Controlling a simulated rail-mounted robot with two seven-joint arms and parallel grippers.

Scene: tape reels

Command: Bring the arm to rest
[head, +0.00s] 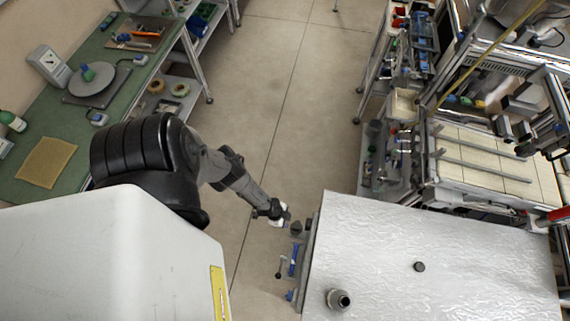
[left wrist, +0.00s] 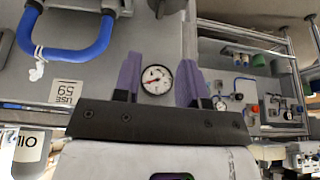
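My left arm (head: 235,178) reaches from the left over the floor towards the side of the white-topped table (head: 470,235). Its gripper (head: 277,212) is beside that table's left edge; in the head view its fingers are too small to read. In the left wrist view the two purple fingers of the left gripper (left wrist: 159,82) stand apart. A round pressure gauge (left wrist: 157,79) shows between them, on a grey panel behind. Nothing is seen held between the fingers. My right gripper is not in view.
Blue-handled fittings (head: 293,260) stick out from the table's left side, close to the gripper. A metal cylinder (head: 339,300) and a dark knob (head: 419,267) are on its top. A green bench (head: 85,160) stands at left. The floor (head: 262,95) between is clear.

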